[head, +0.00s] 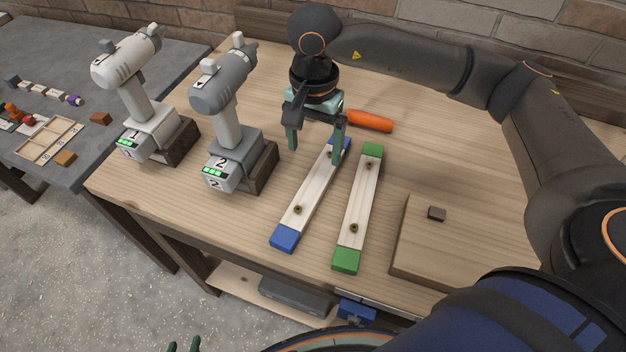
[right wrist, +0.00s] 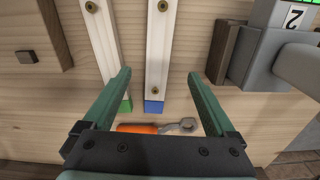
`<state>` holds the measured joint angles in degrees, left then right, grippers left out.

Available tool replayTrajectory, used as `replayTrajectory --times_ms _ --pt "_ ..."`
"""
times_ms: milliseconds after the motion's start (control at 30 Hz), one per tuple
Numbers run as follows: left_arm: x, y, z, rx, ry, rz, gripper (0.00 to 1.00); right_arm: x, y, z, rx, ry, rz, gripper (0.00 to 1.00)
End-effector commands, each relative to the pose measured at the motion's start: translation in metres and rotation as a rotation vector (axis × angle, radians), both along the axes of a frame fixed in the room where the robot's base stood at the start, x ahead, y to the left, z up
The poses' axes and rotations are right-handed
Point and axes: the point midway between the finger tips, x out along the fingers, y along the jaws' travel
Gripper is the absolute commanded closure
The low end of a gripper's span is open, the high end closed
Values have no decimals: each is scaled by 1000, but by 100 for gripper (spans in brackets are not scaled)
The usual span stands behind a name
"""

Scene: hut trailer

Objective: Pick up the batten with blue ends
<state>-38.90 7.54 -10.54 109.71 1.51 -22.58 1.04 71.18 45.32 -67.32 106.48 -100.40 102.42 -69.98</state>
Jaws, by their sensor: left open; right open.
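The batten with blue ends (head: 313,198) lies on the wooden workbench; it also shows in the right wrist view (right wrist: 157,55), between the fingers. Beside it, to the right in the head view, lies a batten with green ends (head: 359,205), also in the right wrist view (right wrist: 105,45). My right gripper (head: 315,150) is open and empty, above the far part of the blue-ended batten. One finger overlaps the green-ended batten in the right wrist view. My left gripper (head: 184,346) shows only its fingertips at the bottom edge of the head view, open, away from the battens.
Drill 2 (head: 231,120) and drill 1 (head: 139,100) stand left of the battens. An orange-handled wrench (head: 369,121) lies beyond them. A wooden board (head: 450,250) with a small dark block (head: 437,213) is at right. A grey table (head: 60,150) stands at left.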

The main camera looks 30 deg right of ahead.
Motion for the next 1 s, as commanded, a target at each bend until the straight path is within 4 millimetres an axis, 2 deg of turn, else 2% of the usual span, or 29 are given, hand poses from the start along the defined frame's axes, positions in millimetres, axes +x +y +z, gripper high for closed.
replayTrajectory --times_ms 133,433,700,1000 --pt "-1 0 4 0 2 0 50 -1 0 -26 1 3 0 9" --pt "-1 0 11 1 3 0 50 -3 0 -52 3 3 -1 9" --pt "-1 0 19 0 2 0 50 -5 0 -90 4 3 -1 9" --pt "-1 0 19 0 2 0 50 -4 0 -94 4 -1 0 10"
